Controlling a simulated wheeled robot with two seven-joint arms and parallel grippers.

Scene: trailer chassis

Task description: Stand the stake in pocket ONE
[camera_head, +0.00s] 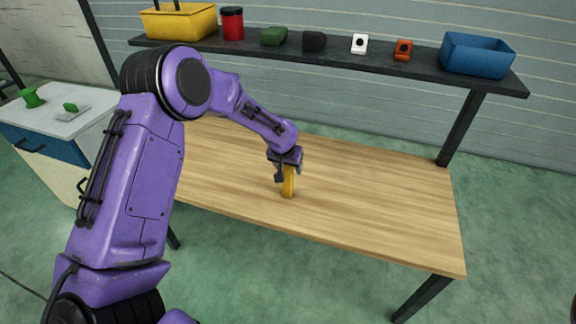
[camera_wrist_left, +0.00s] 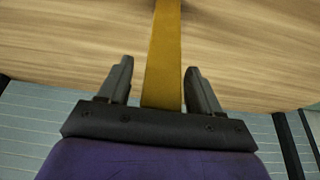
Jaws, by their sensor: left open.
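A yellow bar, which looks like the stake (camera_head: 288,187), stands on the wooden table (camera_head: 390,205) near its middle. In the left wrist view the yellow bar (camera_wrist_left: 163,40) runs between the two fingers, with a gap on each side. My left gripper (camera_head: 289,172) is open around the bar's upper part and points down. Its fingers also show in the left wrist view (camera_wrist_left: 160,68). The gripper hides the bar's top in the head view. No pocket or label ONE can be made out. My right gripper is not in view.
A dark shelf (camera_head: 340,60) behind the table holds a yellow bin (camera_head: 180,24), a red can (camera_head: 232,24), a blue bin (camera_head: 477,55) and several small blocks. A white-topped cabinet (camera_head: 60,125) stands at the left. The table's right side is clear.

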